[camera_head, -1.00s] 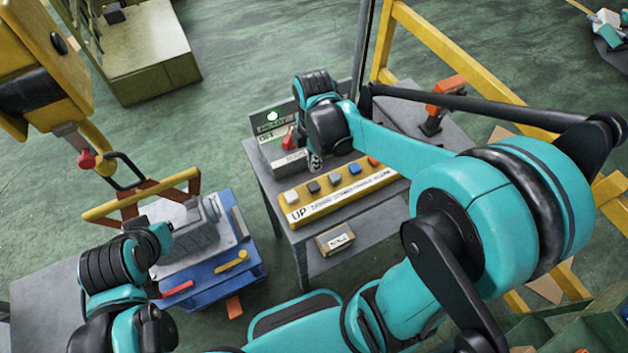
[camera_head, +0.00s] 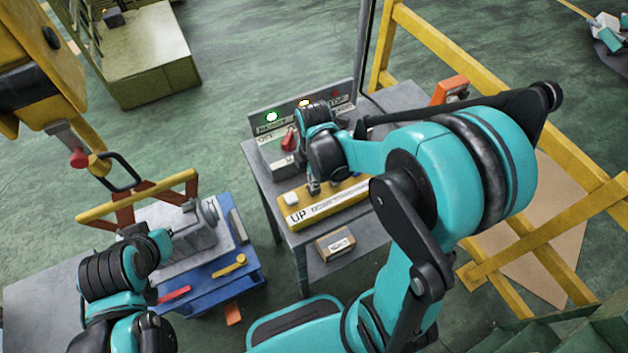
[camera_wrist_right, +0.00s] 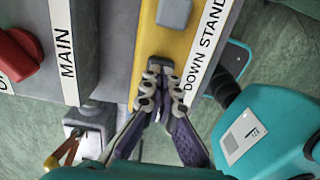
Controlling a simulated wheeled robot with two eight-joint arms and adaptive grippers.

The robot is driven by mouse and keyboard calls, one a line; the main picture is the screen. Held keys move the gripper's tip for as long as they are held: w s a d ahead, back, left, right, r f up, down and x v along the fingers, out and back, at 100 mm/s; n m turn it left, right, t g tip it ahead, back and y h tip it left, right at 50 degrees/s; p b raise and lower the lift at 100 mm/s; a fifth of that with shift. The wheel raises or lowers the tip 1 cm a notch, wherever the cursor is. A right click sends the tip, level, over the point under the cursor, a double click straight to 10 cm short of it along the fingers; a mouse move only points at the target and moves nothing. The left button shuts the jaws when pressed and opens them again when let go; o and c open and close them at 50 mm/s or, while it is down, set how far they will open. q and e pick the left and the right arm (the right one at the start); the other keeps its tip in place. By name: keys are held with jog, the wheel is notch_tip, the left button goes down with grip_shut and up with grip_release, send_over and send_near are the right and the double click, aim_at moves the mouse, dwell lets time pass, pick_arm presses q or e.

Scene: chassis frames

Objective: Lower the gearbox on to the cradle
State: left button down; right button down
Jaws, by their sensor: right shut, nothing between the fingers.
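The grey gearbox (camera_head: 197,236) is at the left in the head view, over a pale plate on the blue cradle (camera_head: 243,276). I cannot tell whether it touches. A yellow spreader bar (camera_head: 150,193) with red-brown links hangs beside it from the hoist hook (camera_head: 98,166). My left gripper (camera_head: 160,242) is beside the gearbox; its fingers are unclear. My right gripper (camera_head: 314,188) is at the yellow button panel (camera_head: 310,222). In the right wrist view its shut fingertips (camera_wrist_right: 160,80) are at a dark button (camera_wrist_right: 160,64) by the word DOWN; contact is unclear.
The panel lies on a grey table (camera_head: 345,232) with a red MAIN switch (camera_head: 288,140) and a green lamp (camera_head: 271,117) behind. A small labelled box (camera_head: 336,245) is on the lower shelf. Yellow rails (camera_head: 545,250) stand right.

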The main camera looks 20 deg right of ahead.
notch_tip(320, 180, down, 2)
jog(key=shift+f+b, duration=0.1)
jog(key=shift+b, duration=0.7)
jog(key=shift+s+a, duration=0.15)
jog(key=shift+s, duration=0.3)
jog(key=shift+w+f, duration=0.15)
jog(key=shift+w, duration=0.25)
jog(key=shift+r, duration=0.2)
dwell(1.5)
